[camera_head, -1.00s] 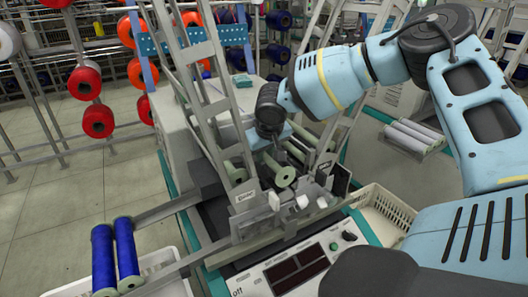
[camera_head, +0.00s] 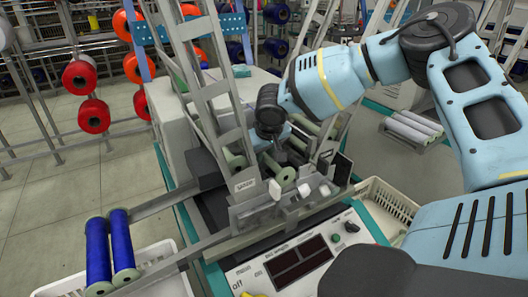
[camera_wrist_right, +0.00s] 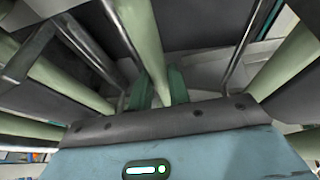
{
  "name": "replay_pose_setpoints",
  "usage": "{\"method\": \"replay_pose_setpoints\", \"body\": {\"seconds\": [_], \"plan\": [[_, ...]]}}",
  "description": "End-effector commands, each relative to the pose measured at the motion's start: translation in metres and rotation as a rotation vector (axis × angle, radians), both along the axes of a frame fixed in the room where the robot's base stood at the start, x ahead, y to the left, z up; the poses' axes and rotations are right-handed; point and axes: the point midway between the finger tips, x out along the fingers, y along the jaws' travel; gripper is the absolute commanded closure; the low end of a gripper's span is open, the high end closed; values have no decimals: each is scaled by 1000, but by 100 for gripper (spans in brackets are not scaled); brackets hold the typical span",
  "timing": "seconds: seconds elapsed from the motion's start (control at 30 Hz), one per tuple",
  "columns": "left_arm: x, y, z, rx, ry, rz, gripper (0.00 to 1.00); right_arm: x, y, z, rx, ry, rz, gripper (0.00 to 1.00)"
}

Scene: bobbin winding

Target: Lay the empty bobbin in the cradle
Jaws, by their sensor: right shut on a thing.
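A pale green empty bobbin (camera_head: 286,176) lies in the middle of the winding machine, its round end facing me. My right gripper (camera_head: 274,150) reaches down over it between the grey frames. In the right wrist view the green fingertips of my right gripper (camera_wrist_right: 159,88) are shut on a pale green bobbin (camera_wrist_right: 147,40), one finger on each side. White and grey brackets (camera_head: 308,190) stand just in front of the bobbin; I cannot tell which part is the cradle or whether the bobbin touches it. My left gripper is not in view.
More pale green bobbins (camera_head: 234,160) lie close beside the gripper. Grey slanted frames (camera_head: 210,100) rise near my right arm. Two blue wound bobbins (camera_head: 110,250) rest on rails at the front left. A control panel (camera_head: 290,262) and a white basket (camera_head: 388,205) are in front.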

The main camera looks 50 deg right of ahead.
Motion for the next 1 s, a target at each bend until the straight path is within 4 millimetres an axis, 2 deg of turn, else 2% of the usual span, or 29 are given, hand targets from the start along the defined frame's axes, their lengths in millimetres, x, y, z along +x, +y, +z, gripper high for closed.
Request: {"method": "replay_pose_setpoints", "body": {"seconds": [0.83,0.87,1.0], "plan": [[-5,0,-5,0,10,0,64,0,0,-4,0,-1,0,100],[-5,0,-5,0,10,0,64,0,0,-4,0,-1,0,80],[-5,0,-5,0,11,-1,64,0,0,-4,0,-1,0,62]]}}
